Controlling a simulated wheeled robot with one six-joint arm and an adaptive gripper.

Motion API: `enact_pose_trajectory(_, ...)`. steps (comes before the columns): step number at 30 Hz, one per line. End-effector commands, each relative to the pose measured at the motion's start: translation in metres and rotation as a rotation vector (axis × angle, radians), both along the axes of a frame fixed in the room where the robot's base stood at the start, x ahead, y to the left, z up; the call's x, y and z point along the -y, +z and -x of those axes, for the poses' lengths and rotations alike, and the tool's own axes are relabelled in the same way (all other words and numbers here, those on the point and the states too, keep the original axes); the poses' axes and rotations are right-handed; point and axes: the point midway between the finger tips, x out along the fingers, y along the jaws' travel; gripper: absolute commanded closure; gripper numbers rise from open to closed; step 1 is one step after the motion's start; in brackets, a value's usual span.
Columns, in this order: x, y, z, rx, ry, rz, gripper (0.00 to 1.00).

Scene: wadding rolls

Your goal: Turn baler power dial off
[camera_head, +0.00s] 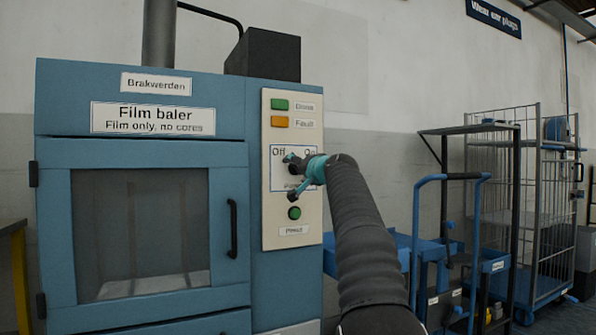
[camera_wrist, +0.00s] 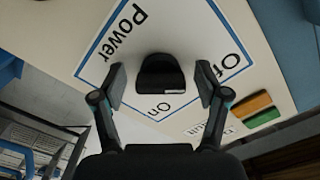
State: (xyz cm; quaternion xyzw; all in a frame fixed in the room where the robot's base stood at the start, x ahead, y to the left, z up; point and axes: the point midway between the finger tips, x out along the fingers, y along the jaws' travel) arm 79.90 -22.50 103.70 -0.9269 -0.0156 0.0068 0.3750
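The power dial (camera_wrist: 160,72) is a black knob on the white control panel (camera_head: 270,225) of the blue film baler (camera_head: 100,150). In the wrist view a pale mark shows at the knob's lower edge, on the side towards the printed "On" (camera_wrist: 160,107); "Off" (camera_wrist: 230,63) is printed to the right. My gripper (camera_wrist: 161,80) is open, with one finger on each side of the dial and a visible gap to each. In the head view my gripper (camera_head: 299,176) is in front of the dial's plate and largely hides the dial.
A green Done light (camera_head: 279,104) and an orange Fault light (camera_head: 280,122) sit above the dial. A green button (camera_head: 294,213) is just below my gripper. The baler door has a black handle (camera_head: 232,228). Blue trolleys (camera_head: 475,235) and a wire cage (camera_head: 550,200) stand to the right.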

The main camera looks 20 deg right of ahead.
Motion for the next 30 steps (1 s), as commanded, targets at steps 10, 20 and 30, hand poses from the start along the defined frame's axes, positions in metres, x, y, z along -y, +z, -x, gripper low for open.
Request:
enact_pose_trajectory(10,0.0,0.001,0.003,0.001,0.0,-0.002,0.25)
enact_pose_trajectory(20,0.001,0.001,0.034,0.001,-0.002,-0.002,0.25)
enact_pose_trajectory(30,0.003,0.001,0.087,0.001,-0.002,-0.001,0.25)
